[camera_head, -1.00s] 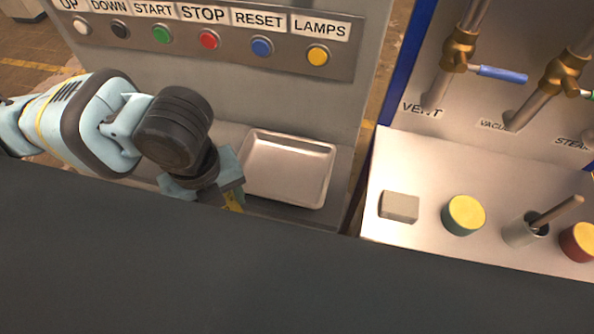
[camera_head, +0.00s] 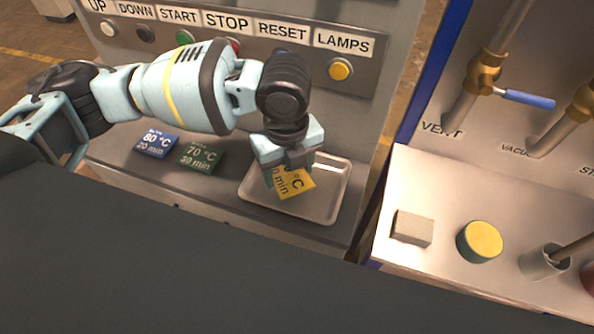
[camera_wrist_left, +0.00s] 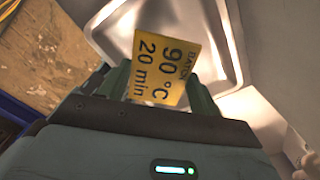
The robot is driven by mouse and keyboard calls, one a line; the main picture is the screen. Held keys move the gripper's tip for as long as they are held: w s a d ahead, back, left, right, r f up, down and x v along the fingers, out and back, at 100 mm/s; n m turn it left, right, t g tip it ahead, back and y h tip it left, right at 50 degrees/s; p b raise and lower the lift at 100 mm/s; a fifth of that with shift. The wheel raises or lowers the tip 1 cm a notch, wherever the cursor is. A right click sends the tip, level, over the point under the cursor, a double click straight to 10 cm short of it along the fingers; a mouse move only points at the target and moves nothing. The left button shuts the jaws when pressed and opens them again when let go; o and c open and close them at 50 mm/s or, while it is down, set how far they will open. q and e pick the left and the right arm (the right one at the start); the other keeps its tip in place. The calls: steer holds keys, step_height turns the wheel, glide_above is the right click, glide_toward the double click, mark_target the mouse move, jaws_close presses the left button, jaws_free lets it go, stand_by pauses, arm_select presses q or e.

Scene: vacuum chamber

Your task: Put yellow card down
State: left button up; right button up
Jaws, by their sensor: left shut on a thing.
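The yellow card (camera_head: 296,182) reads "90 °C, 20 min" in the left wrist view (camera_wrist_left: 163,55). My left gripper (camera_head: 283,172) is shut on it. In the head view the card is over the shallow metal tray (camera_head: 335,200), tilted, with part of it hidden by the gripper. I cannot tell whether the card touches the tray. In the left wrist view the card is between the two fingers (camera_wrist_left: 158,90), with the tray (camera_wrist_left: 215,20) behind it. My right gripper is not in view.
A blue card (camera_head: 156,143) and a green card (camera_head: 201,156) lie on the ledge left of the tray. A button panel (camera_head: 300,62) stands behind.

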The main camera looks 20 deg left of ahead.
mark_target(297, 174)
arm_select(q)
steer(key=shift+w+d+f, duration=0.1)
steer(key=shift+w+d, duration=0.35)
steer(key=shift+w, duration=0.35)
steer(key=shift+w+f, duration=0.15)
steer(key=shift+f, duration=1.6)
steer(key=shift+f, duration=0.15)
steer(key=o, duration=0.9)
steer(key=shift+o, duration=0.2)
step_height(297, 174, up, 11)
steer(key=shift+f+p, duration=0.1)
steer(key=shift+p, duration=0.2)
steer(key=shift+r, duration=0.75)
